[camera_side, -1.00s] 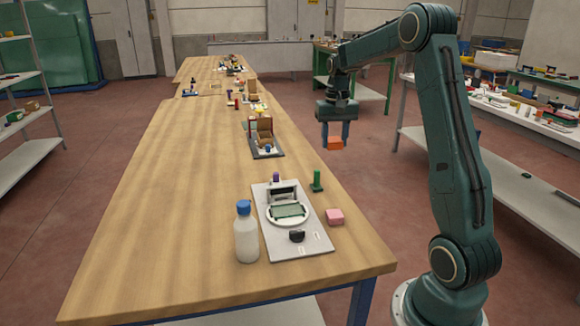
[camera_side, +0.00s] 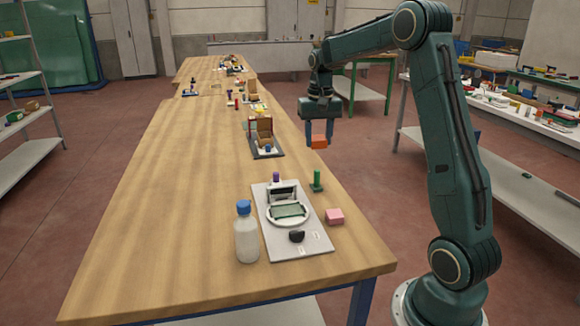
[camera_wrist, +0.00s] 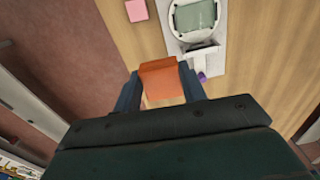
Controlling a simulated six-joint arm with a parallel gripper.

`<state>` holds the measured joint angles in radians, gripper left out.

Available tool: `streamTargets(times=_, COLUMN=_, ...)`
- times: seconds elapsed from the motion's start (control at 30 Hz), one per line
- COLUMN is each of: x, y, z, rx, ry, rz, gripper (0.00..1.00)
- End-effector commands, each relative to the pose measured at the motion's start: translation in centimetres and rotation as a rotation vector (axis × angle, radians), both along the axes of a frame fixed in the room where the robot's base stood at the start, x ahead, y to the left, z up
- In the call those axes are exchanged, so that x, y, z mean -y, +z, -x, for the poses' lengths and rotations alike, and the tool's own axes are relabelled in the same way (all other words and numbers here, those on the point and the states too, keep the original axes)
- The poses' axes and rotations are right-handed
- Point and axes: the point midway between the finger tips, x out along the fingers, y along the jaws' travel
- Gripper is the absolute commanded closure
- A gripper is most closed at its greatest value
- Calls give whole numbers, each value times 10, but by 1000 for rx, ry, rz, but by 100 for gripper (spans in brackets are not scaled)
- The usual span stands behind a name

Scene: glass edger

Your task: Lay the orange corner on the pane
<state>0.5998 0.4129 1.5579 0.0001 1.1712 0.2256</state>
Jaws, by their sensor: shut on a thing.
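My gripper (camera_side: 319,138) is shut on the orange corner (camera_side: 319,142) and holds it in the air, above and behind the glass edger in the side view. In the wrist view the orange corner (camera_wrist: 162,82) sits between the two blue fingers of my gripper (camera_wrist: 163,85). The pane (camera_side: 288,211) is a greenish glass plate lying on the white round rest of the edger, on a light grey base board (camera_side: 314,243). The pane also shows at the top of the wrist view (camera_wrist: 196,16), apart from the orange corner.
A pink block (camera_side: 335,216) and a green peg-like piece (camera_side: 317,182) stand right of the board. A white bottle with a blue cap (camera_side: 246,236) stands at its left. A black knob (camera_side: 297,236) is at its front. The table's left side is bare.

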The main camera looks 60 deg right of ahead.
Motion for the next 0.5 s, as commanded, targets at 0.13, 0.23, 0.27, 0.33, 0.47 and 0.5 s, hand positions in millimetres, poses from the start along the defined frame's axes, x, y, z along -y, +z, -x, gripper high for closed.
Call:
streamTargets(times=0.13, x=-31, y=9, z=-17, rx=3, ry=25, rz=2, gripper=80)
streamTargets(times=0.23, x=-49, y=14, z=-25, rx=1, ry=35, rz=1, gripper=80)
streamTargets(times=0.27, x=-53, y=15, z=-26, rx=1, ry=36, rz=1, gripper=80)
streamTargets(times=0.33, x=-60, y=17, z=-29, rx=1, ry=39, rz=1, gripper=80)
streamTargets(times=0.47, x=-66, y=18, z=-31, rx=1, ry=42, rz=1, gripper=80)
streamTargets(times=0.5, x=-67, y=19, z=-32, rx=1, ry=42, rz=1, gripper=80)
